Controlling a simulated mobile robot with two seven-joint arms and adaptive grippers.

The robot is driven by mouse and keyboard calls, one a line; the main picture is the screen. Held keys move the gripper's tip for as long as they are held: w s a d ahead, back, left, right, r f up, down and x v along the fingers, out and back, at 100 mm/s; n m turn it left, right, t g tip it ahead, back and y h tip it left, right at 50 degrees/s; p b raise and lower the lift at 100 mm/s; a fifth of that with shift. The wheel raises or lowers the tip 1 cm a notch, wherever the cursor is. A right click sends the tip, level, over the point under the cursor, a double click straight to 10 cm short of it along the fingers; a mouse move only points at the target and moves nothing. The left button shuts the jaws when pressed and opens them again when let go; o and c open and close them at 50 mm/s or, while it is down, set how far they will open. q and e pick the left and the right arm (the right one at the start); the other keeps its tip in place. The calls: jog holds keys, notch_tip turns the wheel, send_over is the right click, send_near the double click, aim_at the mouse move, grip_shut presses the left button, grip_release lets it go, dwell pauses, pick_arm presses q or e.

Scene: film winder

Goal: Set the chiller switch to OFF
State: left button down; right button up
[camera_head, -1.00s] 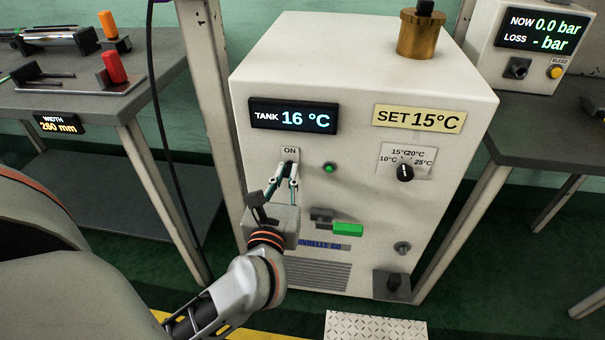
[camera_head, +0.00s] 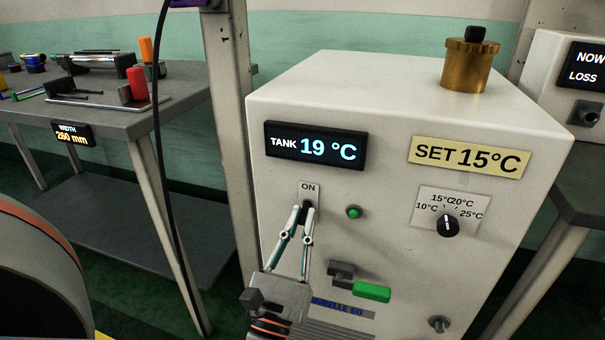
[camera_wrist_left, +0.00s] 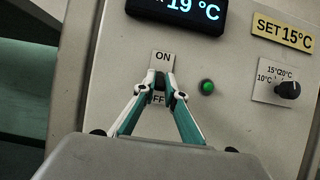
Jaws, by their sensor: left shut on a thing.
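The white chiller cabinet (camera_head: 400,110) stands in front of me. Its display (camera_head: 315,147) reads TANK 19 °C. The chiller switch (camera_head: 308,203) is a small dark lever on a plate marked ON above; in the left wrist view the switch (camera_wrist_left: 160,80) has OFF lettering partly showing below it. My left gripper (camera_head: 304,211) is at the switch with its fingertips closed around the lever, and it also shows in the left wrist view (camera_wrist_left: 161,89). The fingers hide part of the lever, so I cannot tell its exact position. My right gripper is not in view.
A green indicator (camera_head: 354,212) is right of the switch. A temperature knob (camera_head: 447,225) and a green-handled lever (camera_head: 371,291) are also on the front. A brass cylinder (camera_head: 468,66) stands on top. A dark cable (camera_head: 160,150) hangs left of a grey post (camera_head: 236,120).

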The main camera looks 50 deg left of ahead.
aim_at(307, 162)
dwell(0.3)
pick_arm(q)
jog(key=c, duration=2.1)
grip_release()
jog(key=shift+r, duration=0.1)
notch_tip(307, 162, up, 10)
jog(key=shift+f, duration=0.1)
